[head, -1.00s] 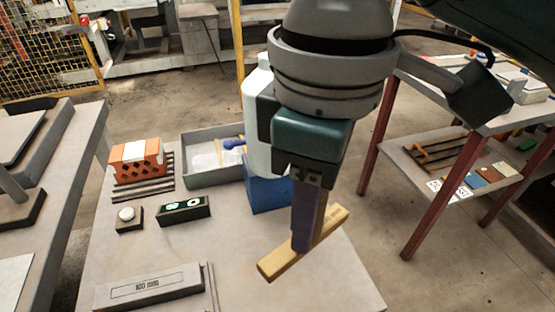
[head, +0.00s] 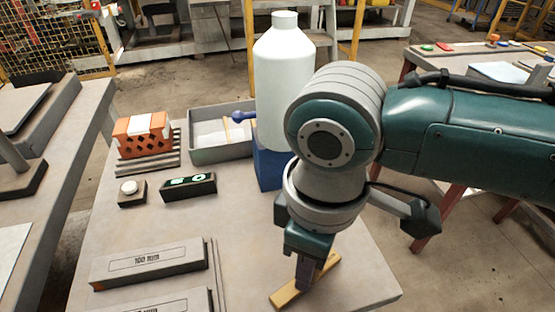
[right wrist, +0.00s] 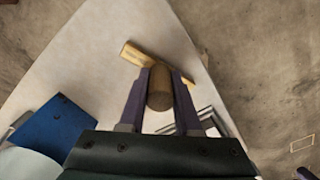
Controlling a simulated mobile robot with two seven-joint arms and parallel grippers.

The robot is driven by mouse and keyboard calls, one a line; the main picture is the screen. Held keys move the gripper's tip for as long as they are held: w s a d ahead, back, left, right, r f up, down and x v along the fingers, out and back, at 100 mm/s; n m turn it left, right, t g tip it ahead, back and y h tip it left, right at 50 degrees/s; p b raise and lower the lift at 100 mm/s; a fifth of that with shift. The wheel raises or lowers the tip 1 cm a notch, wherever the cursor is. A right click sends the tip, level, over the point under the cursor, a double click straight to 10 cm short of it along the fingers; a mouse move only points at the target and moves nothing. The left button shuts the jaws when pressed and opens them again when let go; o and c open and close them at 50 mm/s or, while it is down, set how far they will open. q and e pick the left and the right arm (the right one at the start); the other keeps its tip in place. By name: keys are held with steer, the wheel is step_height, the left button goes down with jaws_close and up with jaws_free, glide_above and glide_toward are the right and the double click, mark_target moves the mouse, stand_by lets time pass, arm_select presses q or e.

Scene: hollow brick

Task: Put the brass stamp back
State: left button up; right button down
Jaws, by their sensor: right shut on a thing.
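The brass stamp is a yellow bar (head: 287,294) with lettering, low in the head view over the front right of the bench. The wrist view shows its bar (right wrist: 135,54) and, between the fingers, a brown round handle (right wrist: 160,90). My right gripper (head: 304,283) points down and is shut on this handle. The right fingers (right wrist: 160,92) flank it on both sides. I cannot tell whether the bar touches the bench top or hangs just above it. My left gripper is in neither view now.
On the bench (head: 235,235) are 100 mm blocks (head: 148,262), a dark display box (head: 188,187), a button box (head: 132,194) and an orange hollow brick (head: 143,136).

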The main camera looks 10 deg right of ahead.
steer(key=shift+f, duration=0.1)
steer(key=c, duration=0.6)
jaws_free()
step_height(320, 180, up, 11)
steer(key=p, duration=0.3)
steer(key=shift+r, duration=0.65)
steer(key=s+a+f+m+t+y, duration=0.2)
steer(key=s+a+m+y, duration=0.15)
steer(key=s, duration=0.25)
steer(key=s+d+m+t+h, duration=0.1)
steer(key=s+d+m+h, duration=0.2)
steer(key=d, duration=1)
steer(key=s+m, duration=0.2)
steer(key=s, duration=0.1)
steer(key=shift+f+t, duration=0.15)
steer(key=shift+t, duration=0.15)
steer(key=shift+s, duration=0.1)
